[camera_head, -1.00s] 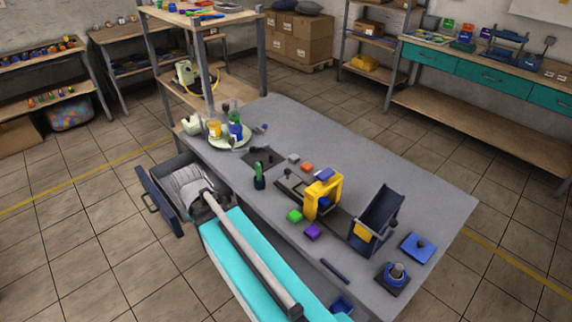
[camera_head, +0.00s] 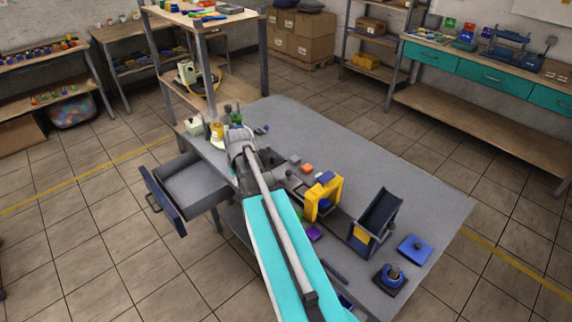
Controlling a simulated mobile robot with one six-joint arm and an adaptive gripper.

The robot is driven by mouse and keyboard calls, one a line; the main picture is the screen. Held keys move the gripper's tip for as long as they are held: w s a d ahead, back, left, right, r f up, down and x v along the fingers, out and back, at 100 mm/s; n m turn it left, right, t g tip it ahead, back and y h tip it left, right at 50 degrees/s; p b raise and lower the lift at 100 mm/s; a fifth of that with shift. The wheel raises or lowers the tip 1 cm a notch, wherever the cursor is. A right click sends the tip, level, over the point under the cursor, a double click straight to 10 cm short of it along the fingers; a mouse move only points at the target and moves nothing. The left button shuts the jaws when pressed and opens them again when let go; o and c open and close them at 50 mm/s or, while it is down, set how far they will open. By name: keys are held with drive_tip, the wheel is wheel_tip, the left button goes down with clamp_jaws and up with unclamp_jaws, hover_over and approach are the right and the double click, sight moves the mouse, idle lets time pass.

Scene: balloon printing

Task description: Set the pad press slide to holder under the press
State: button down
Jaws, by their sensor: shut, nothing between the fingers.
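The yellow pad press (camera_head: 335,192) stands upright on the grey workbench, with a blue part on top and a dark rail base at its left. A small dark knob (camera_head: 289,173) shows at the left end of that base; I take it as the slide's handle. The slide is at the left, outside the press arch. The holder on it is too small to make out. My gripper (camera_head: 270,159) is at the arm's far end, over the bench left of the knob and apart from it. It looks shut and empty, with its fingers partly hidden by my wrist.
An orange block (camera_head: 307,169) lies behind the press and a purple block (camera_head: 314,234) in front. An open drawer (camera_head: 195,187) juts out at left.

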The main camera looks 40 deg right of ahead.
drive_tip(key=d+r+m+t+h+p, duration=0.1)
drive_tip(key=d+r+p, duration=0.2)
drive_tip(key=d, duration=1.8)
drive_tip(key=shift+d+r+t, duration=0.4)
drive_tip(key=shift+r, duration=0.1)
drive_tip(key=shift+w+f, duration=0.1)
drive_tip(key=shift+f, duration=0.05)
drive_tip(key=b+x, duration=0.9)
drive_tip(key=x, duration=0.1)
drive_tip(key=shift+b, duration=0.4)
drive_tip(key=shift+s+a+f, duration=0.1)
drive_tip(key=shift+s+a, duration=0.1)
drive_tip(key=shift+s, duration=0.75)
drive_tip(key=shift+s+a+f, duration=0.1)
drive_tip(key=shift+s+a, duration=0.1)
drive_tip(key=shift+s, duration=0.85)
